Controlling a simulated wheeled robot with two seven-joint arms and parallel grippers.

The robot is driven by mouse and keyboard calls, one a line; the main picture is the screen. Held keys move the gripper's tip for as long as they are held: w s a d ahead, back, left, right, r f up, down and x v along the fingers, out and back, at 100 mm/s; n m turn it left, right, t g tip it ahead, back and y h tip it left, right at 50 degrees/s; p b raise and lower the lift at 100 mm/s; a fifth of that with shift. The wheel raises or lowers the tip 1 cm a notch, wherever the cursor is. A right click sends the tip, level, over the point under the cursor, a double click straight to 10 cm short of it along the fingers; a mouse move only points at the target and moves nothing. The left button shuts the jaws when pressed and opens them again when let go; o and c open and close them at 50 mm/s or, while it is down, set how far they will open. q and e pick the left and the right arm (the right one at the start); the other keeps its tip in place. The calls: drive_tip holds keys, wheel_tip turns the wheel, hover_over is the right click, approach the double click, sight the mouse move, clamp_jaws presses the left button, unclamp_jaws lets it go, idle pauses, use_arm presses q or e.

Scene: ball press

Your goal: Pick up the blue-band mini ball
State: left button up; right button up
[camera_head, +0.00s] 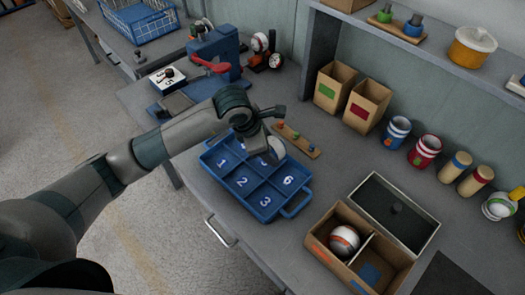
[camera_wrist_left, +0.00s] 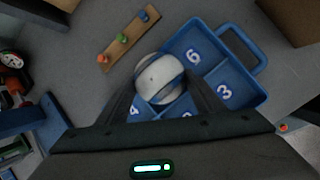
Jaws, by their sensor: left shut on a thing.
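My left gripper (camera_head: 267,146) is above the blue numbered tray (camera_head: 212,162), shut on a ball. The ball (camera_head: 276,150) is partly hidden by the gripper in the head view. In the left wrist view the pale ball (camera_wrist_left: 160,75), with a grey-blue band, sits between the two fingers of the left gripper (camera_wrist_left: 163,92). The tray (camera_wrist_left: 262,98) lies beneath it, with numbers 6 and 3 visible beside the fingers. The ball's exact height above the tray cannot be told. My right gripper is not in view.
A cardboard box (camera_head: 312,243) holds a white ball with an orange band (camera_head: 344,240). A wooden strip with coloured pegs (camera_head: 297,140) lies behind the tray. A blue press with a red handle (camera_head: 212,65) stands at the back left. Cardboard bins (camera_head: 335,88) and mugs (camera_head: 397,132) line the back.

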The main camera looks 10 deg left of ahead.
use_arm(q)
drive_tip(key=s+d+r+b, duration=0.2)
drive_tip(key=s+d+r, duration=0.3)
drive_tip(key=d, duration=0.2)
drive_tip(key=shift+d+r+b, duration=0.15)
drive_tip(key=shift+d+b, duration=0.05)
drive_tip(key=shift+b, duration=0.15)
